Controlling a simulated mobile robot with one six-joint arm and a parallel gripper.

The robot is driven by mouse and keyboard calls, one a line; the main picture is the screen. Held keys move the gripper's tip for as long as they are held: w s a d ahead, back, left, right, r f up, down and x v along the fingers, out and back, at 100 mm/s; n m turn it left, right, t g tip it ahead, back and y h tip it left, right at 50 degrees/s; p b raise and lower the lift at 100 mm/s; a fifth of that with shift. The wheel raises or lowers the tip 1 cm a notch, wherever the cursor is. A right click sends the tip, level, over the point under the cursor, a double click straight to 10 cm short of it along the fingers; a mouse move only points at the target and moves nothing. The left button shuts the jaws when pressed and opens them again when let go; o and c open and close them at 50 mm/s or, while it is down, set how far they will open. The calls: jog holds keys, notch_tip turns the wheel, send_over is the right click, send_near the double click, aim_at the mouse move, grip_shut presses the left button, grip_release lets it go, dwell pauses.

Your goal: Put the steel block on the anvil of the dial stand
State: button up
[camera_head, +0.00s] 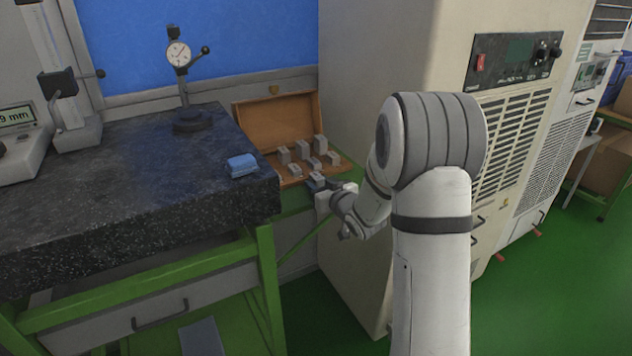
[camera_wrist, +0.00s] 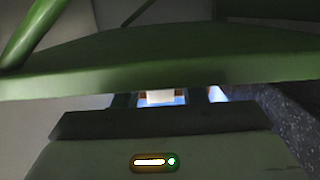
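The dial stand (camera_head: 187,75) stands upright at the back of the dark granite plate, with a round dial on its post; its anvil (camera_head: 192,119) is at the base. Several grey steel blocks (camera_head: 305,149) stand in an open wooden case (camera_head: 270,122) right of the plate; which one is meant I cannot tell. My gripper (camera_head: 313,183) is low at the case's front edge, beside the nearest blocks. In the wrist view its fingers (camera_wrist: 161,99) are apart, with a small pale block-like shape between them and gaps showing at its sides. Contact is not visible.
A height gauge (camera_head: 60,90) stands at the left. A tall beige cabinet (camera_head: 370,60) rises close behind my arm. A green bench rail (camera_wrist: 160,65) crosses the wrist view.

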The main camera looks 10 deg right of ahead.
grip_shut()
dwell(0.3)
